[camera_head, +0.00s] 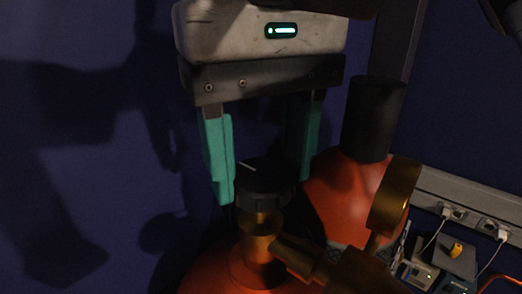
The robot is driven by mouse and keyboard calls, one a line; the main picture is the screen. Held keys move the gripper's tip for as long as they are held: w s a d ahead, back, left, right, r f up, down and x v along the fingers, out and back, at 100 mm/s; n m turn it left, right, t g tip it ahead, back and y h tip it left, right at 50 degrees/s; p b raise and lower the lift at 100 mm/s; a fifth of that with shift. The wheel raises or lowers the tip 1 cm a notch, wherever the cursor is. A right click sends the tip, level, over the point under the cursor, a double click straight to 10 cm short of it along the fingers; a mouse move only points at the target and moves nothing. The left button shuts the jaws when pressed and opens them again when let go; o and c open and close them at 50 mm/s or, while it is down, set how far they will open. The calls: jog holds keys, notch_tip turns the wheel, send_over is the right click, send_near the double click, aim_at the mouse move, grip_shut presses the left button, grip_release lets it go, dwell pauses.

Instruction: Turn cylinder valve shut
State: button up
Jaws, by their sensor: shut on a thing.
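My gripper (265,187) comes down from the top of the camera view, with two teal fingers pointing downward. The fingers are on either side of the black valve knob (266,180), and the gripper is shut on it. The knob has a white line on its top. It sits on a brass valve body (259,243) on top of an orange-red cylinder (215,276) that is cut off at the bottom edge. A brass fitting (300,258) sticks out from the valve toward the lower right. The exact finger contact is hard to see in the dim light.
A second orange-red cylinder (340,195) with a black cap (374,118) stands close behind on the right. A round brass gauge (394,196) is beside it. Sockets with plugs (450,212) and small devices (455,255) are at the lower right. The dark blue wall is behind.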

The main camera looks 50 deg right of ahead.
jog(key=shift+r, duration=0.15)
dwell(0.4)
jog(key=o, duration=1.1)
jog(key=shift+c, duration=0.2)
